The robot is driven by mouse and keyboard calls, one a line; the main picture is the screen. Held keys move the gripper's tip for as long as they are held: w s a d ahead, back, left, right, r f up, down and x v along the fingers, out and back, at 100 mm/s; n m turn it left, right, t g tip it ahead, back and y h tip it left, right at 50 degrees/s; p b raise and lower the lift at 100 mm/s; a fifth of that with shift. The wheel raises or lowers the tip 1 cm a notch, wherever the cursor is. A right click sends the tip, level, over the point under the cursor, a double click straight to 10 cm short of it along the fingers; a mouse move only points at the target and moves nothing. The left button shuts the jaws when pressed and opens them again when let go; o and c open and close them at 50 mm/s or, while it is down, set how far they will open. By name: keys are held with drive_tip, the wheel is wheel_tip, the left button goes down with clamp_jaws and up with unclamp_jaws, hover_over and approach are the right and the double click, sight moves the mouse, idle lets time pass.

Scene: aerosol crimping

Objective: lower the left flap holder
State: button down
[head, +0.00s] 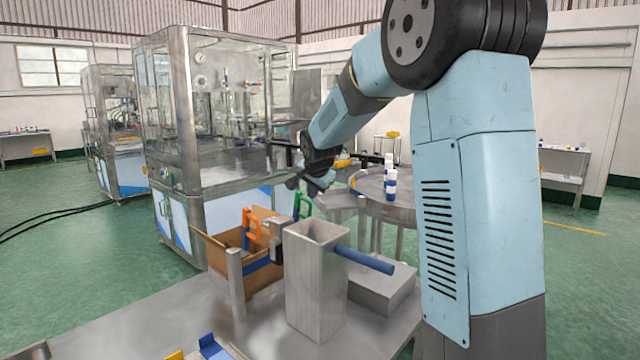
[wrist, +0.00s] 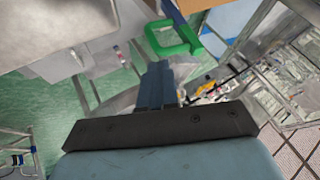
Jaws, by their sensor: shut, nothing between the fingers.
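An open cardboard box (head: 262,288) stands on the metal table, its flaps up. Two coloured loop handles rise beside it: an orange one (head: 251,226) at the left and a green one (head: 302,204) at the right. I cannot tell for sure which belongs to the left flap holder. My gripper (head: 297,184) is just above the green handle in the head view, small and partly dark. In the wrist view the green handle (wrist: 185,38) is large at the top, beyond my closed blue fingers (wrist: 154,80). The fingers hold nothing; contact with the handle is unclear.
A tall metal post (head: 316,285) with a blue bar (head: 364,259) stands right of the box. A round table (head: 372,207) with white-and-blue cans (head: 391,184) and a glazed machine (head: 205,115) stand beyond.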

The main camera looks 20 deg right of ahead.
sight(302, 197)
drive_tip(key=shift+w+a+f, duration=0.3)
drive_tip(key=shift+w+a, duration=0.05)
drive_tip(key=shift+w, duration=0.45)
drive_tip(key=shift+w+a+f, duration=0.25)
drive_tip(key=shift+w+a, duration=0.05)
drive_tip(key=shift+w, duration=0.55)
drive_tip(key=shift+w+a+f, duration=0.3)
drive_tip(key=shift+w+a, duration=0.05)
drive_tip(key=shift+w, duration=0.45)
